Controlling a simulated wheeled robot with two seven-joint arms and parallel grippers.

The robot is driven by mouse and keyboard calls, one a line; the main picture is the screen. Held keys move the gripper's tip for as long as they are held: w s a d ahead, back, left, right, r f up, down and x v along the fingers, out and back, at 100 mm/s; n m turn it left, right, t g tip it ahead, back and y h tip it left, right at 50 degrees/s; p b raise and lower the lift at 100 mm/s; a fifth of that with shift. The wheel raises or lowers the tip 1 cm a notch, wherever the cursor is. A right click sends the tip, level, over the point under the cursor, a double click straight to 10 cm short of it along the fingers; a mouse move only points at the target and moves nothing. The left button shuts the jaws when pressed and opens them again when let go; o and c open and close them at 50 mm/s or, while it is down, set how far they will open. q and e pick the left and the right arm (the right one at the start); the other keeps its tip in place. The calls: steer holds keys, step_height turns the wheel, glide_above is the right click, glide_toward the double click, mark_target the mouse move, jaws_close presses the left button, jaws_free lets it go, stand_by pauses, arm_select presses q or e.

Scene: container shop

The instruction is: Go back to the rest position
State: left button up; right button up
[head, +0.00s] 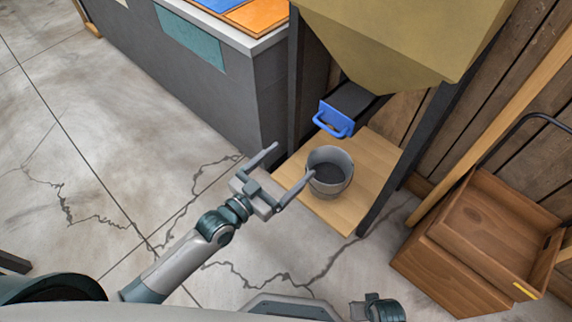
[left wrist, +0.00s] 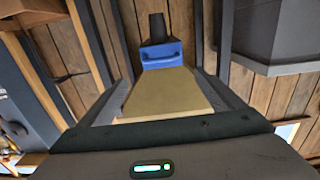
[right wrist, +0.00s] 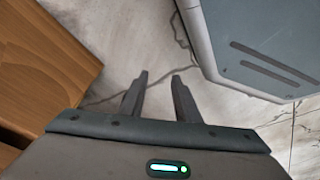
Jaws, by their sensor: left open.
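My left gripper (head: 293,160) is open and empty, reaching out over the floor in the head view. Its right fingertip overlaps the left side of a grey bucket (head: 330,183) in the picture; I cannot tell whether they touch. The bucket stands upright on a wooden board (head: 372,165), with a dark inside. My right gripper (right wrist: 160,78) shows in the right wrist view with its fingers apart and nothing between them, above the cracked floor. In the head view only a small part of my right arm shows at the bottom edge.
A tan hopper (head: 400,45) with a blue-handled slide (head: 335,119) hangs above the bucket between dark posts. A grey counter (head: 215,85) stands at the left, and brown wooden boxes (head: 455,270) at the right. The floor (head: 90,130) at the left is clear.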

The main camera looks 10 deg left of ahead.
arm_select(q)
steer(key=shift+s+a, duration=0.1)
steer(key=shift+s, duration=0.05)
arm_select(e)
steer(key=shift+s, duration=0.35)
steer(key=shift+w, duration=0.15)
arm_select(q)
steer(key=s+a+f+n+g+y+p, duration=0.1)
steer(key=s+a+f+g+y+p, duration=0.2)
steer(key=f, duration=0.7)
steer(key=s+a+f+n+y, duration=0.1)
steer(key=a+f+n+y, duration=0.2)
steer(key=f, duration=0.7)
steer(key=s+a+f+g+y+p, duration=0.1)
steer(key=s+a+f+g, duration=0.2)
steer(key=s+f, duration=0.6)
steer(key=s+a+f+n+g+y+p, duration=0.1)
steer(key=s+a+f+g+y, duration=0.1)
steer(key=s+f, duration=0.7)
steer(key=s+a+g, duration=0.1)
steer(key=a, duration=0.1)
steer(key=shift+s+a, duration=0.3)
steer(key=shift+s, duration=0.1)
arm_select(e)
steer(key=w+a+t, duration=0.1)
steer(key=w+a+f+t, duration=0.1)
steer(key=a, duration=0.1)
steer(key=shift+w+f+t+y, duration=0.1)
steer(key=shift+w+t+y, duration=0.2)
steer(key=shift+y, duration=0.1)
